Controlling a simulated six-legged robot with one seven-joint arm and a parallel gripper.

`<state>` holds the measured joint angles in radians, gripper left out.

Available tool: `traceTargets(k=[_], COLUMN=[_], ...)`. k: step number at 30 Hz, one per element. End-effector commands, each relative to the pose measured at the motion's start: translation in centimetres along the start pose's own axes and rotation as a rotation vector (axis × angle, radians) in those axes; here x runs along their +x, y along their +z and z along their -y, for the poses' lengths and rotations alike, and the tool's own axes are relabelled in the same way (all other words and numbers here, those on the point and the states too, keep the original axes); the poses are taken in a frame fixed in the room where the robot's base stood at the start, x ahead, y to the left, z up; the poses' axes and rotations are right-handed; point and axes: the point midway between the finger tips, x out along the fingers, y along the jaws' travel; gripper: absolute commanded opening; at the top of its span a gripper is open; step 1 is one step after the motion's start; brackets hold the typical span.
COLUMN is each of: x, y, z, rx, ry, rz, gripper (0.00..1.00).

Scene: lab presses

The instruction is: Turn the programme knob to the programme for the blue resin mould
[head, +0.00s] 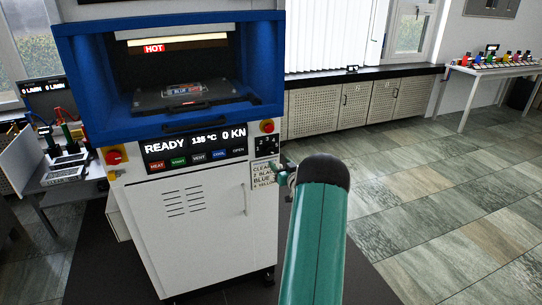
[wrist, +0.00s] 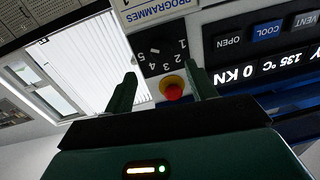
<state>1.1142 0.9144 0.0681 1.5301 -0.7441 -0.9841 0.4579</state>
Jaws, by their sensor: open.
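The programme knob's black dial plate (head: 267,145) is on the right of the press front. In the wrist view the dial plate (wrist: 160,52) appears upside down with white numbers around it. A small pale mark shows at its middle; I cannot tell which number it points to. My gripper (wrist: 161,69) is open, its fingers spread either side of the dial area in view, holding nothing. In the head view my gripper (head: 284,170) is partly hidden behind my arm, near the programme card (head: 266,176). The card is partly covered. A mould labelled blue (head: 184,90) lies inside the press.
A red stop button (head: 267,126) is just above the dial; it shows between my fingers in the wrist view (wrist: 173,91). Another stop button (head: 115,156) is at the left. The display (head: 195,137) reads READY, 135 °C, 0 KN. Floor at right is clear.

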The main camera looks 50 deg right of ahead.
Motion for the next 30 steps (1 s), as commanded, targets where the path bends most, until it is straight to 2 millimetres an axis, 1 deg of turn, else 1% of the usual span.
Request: traceTargets(k=[1, 6, 9, 12, 16, 25, 26, 30], x=[1.1, 4.3, 6.0, 7.2, 8.1, 8.3, 8.3, 8.3], y=[0.0, 0.1, 0.0, 0.1, 0.0, 0.0, 0.0, 0.0], z=[0.1, 0.2, 0.2, 0.3, 0.3, 0.3, 0.3, 0.3], rx=[-0.001, -0.001, 0.0, 0.0, 0.0, 0.0, 0.0, 0.0], ry=[-0.002, -0.004, -0.004, -0.004, -0.005, -0.004, -0.004, -0.004], rz=[-0.002, -0.001, -0.001, 0.0, 0.0, 0.001, 0.001, 0.0], gripper=[0.56, 0.56, 0.56, 0.56, 0.56, 0.56, 0.53, 0.25])
